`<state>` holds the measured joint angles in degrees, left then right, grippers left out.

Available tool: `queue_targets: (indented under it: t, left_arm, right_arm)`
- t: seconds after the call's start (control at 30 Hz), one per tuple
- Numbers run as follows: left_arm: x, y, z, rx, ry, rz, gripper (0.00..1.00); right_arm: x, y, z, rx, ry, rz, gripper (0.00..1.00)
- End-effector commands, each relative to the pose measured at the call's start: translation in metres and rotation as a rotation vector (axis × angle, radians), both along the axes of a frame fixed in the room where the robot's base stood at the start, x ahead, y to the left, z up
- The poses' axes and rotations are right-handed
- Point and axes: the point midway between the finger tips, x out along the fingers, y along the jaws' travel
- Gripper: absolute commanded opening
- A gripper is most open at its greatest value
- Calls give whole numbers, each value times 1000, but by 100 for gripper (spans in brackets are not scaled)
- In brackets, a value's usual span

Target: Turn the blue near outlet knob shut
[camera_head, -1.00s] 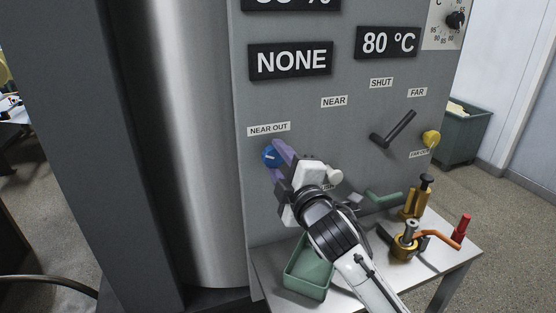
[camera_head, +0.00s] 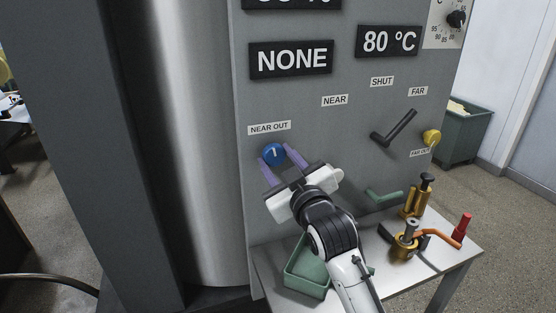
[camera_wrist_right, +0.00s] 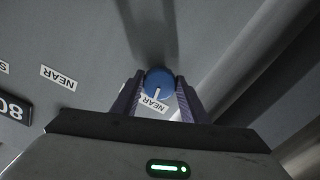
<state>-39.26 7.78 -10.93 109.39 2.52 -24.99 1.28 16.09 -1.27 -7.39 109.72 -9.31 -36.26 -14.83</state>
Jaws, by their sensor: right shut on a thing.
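The blue near outlet knob (camera_head: 273,153) sits on the grey machine panel under the NEAR OUT label (camera_head: 269,128). Its white pointer mark points about straight up in the head view. My right gripper (camera_head: 277,155) reaches it from below right, with one purple finger on each side of it, and is shut on it. In the right wrist view the blue knob (camera_wrist_right: 159,83) shows between the two fingertips, its white mark pointing down the picture toward the label. My left gripper is out of view.
A yellow knob (camera_head: 432,138) and a dark lever (camera_head: 394,130) are to the right on the panel. Below, a steel table (camera_head: 379,275) holds a green bin (camera_head: 307,275), brass fittings (camera_head: 409,239) and an orange-handled part (camera_head: 437,235). A large steel cylinder (camera_head: 193,150) stands left.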

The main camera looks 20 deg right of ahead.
Motion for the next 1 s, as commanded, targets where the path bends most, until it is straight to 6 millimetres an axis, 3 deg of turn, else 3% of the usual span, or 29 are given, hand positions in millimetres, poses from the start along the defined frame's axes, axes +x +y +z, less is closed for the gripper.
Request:
queue_targets:
  t: [0.4, 0.97, 1.0]
  left_arm:
    - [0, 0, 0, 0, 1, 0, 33]
    - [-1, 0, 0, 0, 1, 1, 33]
    - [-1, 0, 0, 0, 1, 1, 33]
  right_arm:
    - [0, 1, -2, 197, 10, 1, 17]
    - [0, 1, -1, 229, 10, 1, 18]
    - [0, 1, -1, 229, 10, 1, 43]
